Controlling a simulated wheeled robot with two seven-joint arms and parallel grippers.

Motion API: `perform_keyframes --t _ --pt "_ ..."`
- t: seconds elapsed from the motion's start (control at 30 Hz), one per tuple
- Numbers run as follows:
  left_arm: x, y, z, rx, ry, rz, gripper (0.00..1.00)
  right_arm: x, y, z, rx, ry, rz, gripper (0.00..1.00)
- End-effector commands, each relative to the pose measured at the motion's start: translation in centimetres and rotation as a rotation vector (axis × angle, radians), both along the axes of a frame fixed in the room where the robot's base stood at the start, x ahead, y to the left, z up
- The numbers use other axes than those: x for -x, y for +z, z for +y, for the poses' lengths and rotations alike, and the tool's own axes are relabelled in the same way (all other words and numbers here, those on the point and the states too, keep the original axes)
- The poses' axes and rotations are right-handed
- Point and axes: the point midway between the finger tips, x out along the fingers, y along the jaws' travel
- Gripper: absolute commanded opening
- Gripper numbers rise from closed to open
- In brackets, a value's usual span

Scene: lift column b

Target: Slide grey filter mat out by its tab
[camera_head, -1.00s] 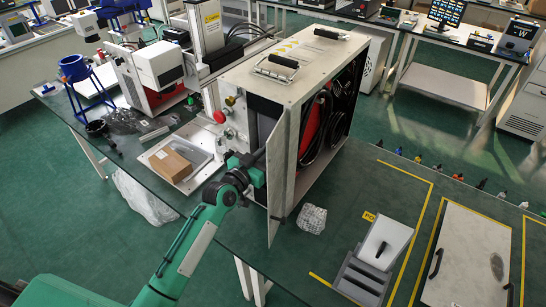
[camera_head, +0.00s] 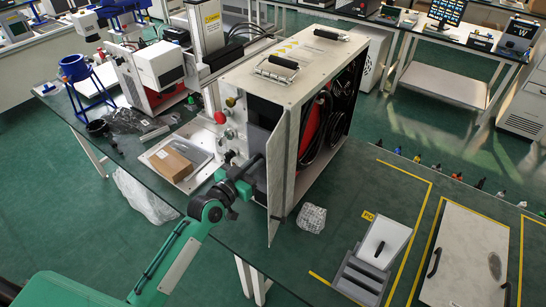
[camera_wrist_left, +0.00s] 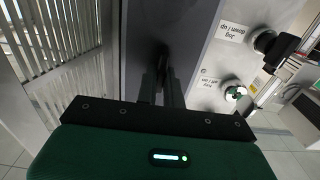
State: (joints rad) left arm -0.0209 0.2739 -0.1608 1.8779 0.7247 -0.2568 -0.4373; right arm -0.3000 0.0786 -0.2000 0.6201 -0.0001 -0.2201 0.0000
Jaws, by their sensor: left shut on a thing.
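The grey filter mat (camera_head: 258,139) stands upright in the open front of the white cabinet (camera_head: 300,65), behind the opened door (camera_head: 280,175). In the left wrist view it is the dark grey panel (camera_wrist_left: 145,30) ahead of the fingers. My left gripper (camera_head: 255,164) is at the mat's front face, to the left of the door. In the left wrist view its two black fingers (camera_wrist_left: 162,85) are close together on the tab, which they mostly hide. My right gripper is not in view.
The door stands close on the right of my left gripper; its slatted side (camera_wrist_left: 65,45) fills the left of the wrist view. Knobs (camera_wrist_left: 265,42) stick out on the cabinet front. A tray (camera_head: 148,157) with a cardboard box (camera_head: 176,162) lies left.

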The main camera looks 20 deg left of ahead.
Motion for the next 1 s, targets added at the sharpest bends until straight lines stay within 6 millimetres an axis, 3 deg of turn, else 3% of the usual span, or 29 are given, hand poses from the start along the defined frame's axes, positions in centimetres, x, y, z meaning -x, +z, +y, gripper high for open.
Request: perform_keyframes --t 1.0 --pt "5.8 0.0 2.1 -0.001 0.0 0.001 0.0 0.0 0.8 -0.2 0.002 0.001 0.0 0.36"
